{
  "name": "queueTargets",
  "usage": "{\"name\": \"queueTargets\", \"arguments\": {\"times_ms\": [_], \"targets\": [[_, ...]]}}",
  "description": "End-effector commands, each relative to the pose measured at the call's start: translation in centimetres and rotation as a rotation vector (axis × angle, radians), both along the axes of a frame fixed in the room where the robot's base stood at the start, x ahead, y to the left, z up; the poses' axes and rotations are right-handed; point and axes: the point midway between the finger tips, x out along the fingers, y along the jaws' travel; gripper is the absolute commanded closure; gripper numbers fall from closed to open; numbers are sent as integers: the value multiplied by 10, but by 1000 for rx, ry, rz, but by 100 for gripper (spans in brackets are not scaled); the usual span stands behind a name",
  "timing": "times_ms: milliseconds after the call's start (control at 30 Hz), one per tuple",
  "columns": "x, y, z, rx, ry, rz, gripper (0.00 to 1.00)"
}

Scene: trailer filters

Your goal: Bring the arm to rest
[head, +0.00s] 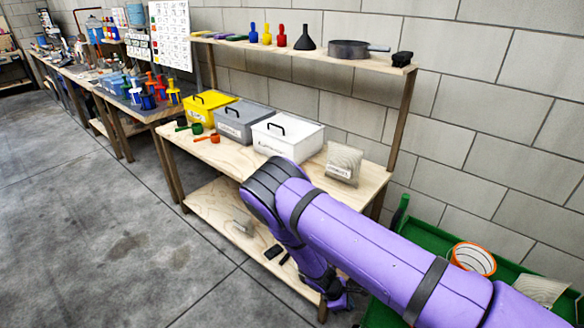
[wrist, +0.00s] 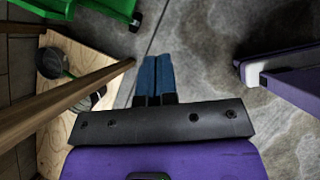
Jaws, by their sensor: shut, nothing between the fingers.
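My purple arm reaches in from the lower right of the head view, bends in front of the wooden workbench (head: 225,155) and points down beside it. In the wrist view my gripper (wrist: 156,62) has its two blue fingers side by side, shut and empty. They hang over bare concrete floor, apart from the bench's wood. In the head view the fingers cannot be told clearly behind and below the arm.
A yellow bin (head: 208,105), a grey bin (head: 240,125), a white bin (head: 287,137) and a bag (head: 343,162) stand on the bench. A green cart (head: 432,219) stands at the right, close to my arm. Open floor (head: 90,200) lies left.

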Motion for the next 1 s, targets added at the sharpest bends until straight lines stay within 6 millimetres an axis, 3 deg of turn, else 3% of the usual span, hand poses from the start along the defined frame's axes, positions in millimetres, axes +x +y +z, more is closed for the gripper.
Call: {"name": "queueTargets", "arguments": {"times_ms": [333,567,667,1000], "targets": [[16,13,37,40,-36,-77,100],[34,23,82,86,-75,-163,100],[44,28,112,116,-100,-219,100],[71,28,241,236,-198,-445,100]]}}
